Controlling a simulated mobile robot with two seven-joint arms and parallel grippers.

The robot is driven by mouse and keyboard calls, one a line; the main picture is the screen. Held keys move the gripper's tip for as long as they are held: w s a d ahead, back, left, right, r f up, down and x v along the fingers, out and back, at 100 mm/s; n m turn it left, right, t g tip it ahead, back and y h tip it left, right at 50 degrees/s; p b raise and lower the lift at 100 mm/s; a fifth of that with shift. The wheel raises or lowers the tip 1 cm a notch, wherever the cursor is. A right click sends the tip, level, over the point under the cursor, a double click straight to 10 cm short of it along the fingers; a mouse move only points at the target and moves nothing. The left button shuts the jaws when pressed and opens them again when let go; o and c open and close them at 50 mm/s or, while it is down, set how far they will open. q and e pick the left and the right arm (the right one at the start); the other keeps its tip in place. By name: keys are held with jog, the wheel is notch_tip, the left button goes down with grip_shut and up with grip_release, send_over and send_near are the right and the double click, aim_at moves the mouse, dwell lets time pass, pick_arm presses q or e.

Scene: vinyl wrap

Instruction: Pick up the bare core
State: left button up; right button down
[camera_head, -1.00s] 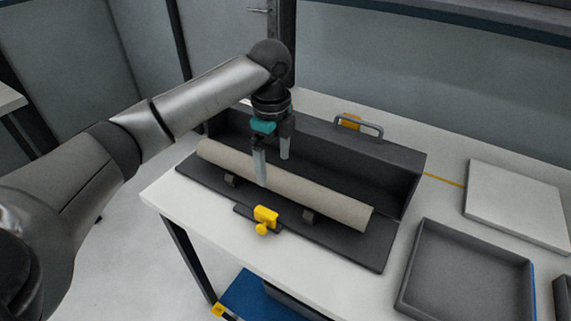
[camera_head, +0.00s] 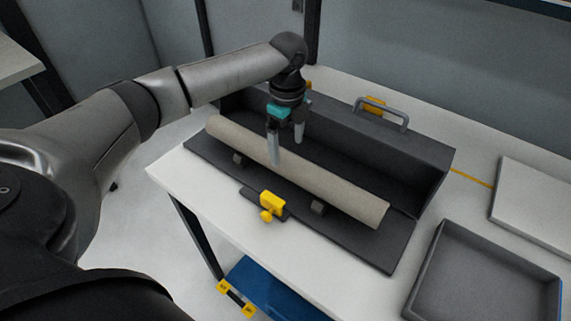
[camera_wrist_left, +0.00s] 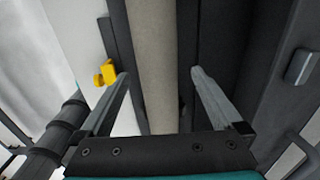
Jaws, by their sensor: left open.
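The bare core (camera_head: 310,180) is a long beige tube lying across the dark tray of the wrap fixture on the white table. My left gripper (camera_head: 286,148) is over the core, left of its middle, pointing down and open. In the left wrist view the core (camera_wrist_left: 154,60) runs between the two spread fingers of the gripper (camera_wrist_left: 160,88), with gaps on both sides. The fingers do not appear to touch it. My right gripper is not in view.
The dark fixture (camera_head: 415,165) has a raised back wall with a handle (camera_head: 382,112). A yellow clamp (camera_head: 271,204) stands at its front edge. A grey open tray (camera_head: 480,275) and a white panel (camera_head: 535,200) lie to the right.

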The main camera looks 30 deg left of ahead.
aim_at(286, 154)
pick_arm(q)
notch_tip(286, 154, down, 5)
jog(key=shift+s+a+f+b, duration=0.1)
jog(key=shift+s+b, duration=0.05)
jog(key=shift+b, duration=0.4)
jog(key=shift+c, duration=0.2)
jog(key=c, duration=1.5)
